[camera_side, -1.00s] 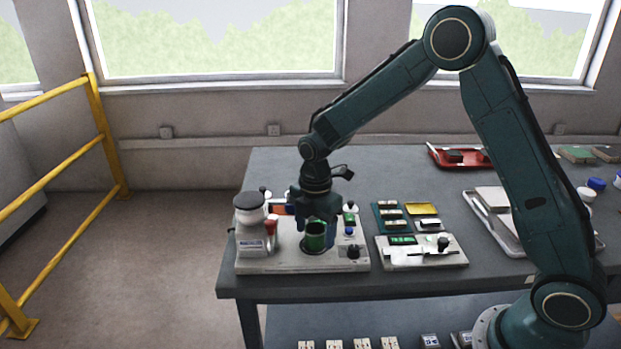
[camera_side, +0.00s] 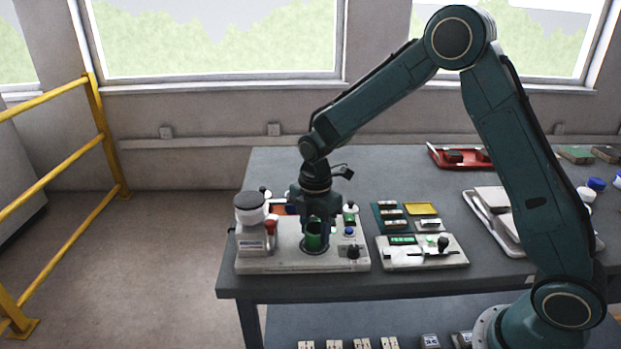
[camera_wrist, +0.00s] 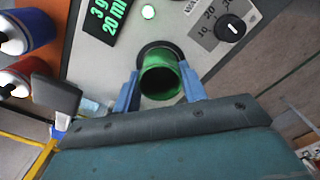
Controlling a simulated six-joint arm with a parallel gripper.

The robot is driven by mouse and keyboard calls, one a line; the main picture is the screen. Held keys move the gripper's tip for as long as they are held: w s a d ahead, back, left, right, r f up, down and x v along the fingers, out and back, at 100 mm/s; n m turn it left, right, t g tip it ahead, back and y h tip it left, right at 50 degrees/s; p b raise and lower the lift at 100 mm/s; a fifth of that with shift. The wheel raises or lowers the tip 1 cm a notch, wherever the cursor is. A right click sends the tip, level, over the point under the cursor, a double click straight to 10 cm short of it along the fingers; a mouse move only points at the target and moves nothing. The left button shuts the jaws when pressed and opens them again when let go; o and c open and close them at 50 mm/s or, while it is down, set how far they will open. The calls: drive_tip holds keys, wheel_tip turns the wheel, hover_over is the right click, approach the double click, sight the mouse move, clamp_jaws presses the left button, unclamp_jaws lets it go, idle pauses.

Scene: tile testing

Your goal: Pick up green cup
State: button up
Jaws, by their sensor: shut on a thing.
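The green cup (camera_side: 314,238) stands upright on the round dark spot of the light-grey machine base (camera_side: 270,263). In the wrist view the cup (camera_wrist: 161,80) is open at the top and looks empty. My gripper (camera_side: 318,230) points down over the cup. In the wrist view its two blue fingers (camera_wrist: 160,88) lie on either side of the cup and are shut on it. The cup's lower part is partly hidden by the fingers, and I cannot tell whether its bottom touches the base.
A second panel (camera_side: 421,252) with a lever lies further right. A red tray (camera_side: 452,157) sits at the back. The table's far left part is clear.

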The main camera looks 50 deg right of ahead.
wheel_tip(320, 180, up, 20)
idle(0.6)
drive_tip(key=shift+w+d+f, duration=0.1)
drive_tip(key=shift+f, duration=0.05)
idle(0.5)
drive_tip(key=w+d+f, duration=0.5)
drive_tip(key=d+f, duration=0.2)
drive_tip(key=w+d+f, duration=0.4)
drive_tip(key=d+f, duration=0.3)
drive_tip(key=f, duration=0.1)
drive_tip(key=shift+w+f, duration=0.15)
drive_tip(key=shift+w, duration=0.25)
drive_tip(key=shift+f, duration=0.1)
drive_tip(key=shift+a+f, duration=0.1)
drive_tip(key=shift+f, duration=3)
drive_tip(key=shift+f, duration=0.3)
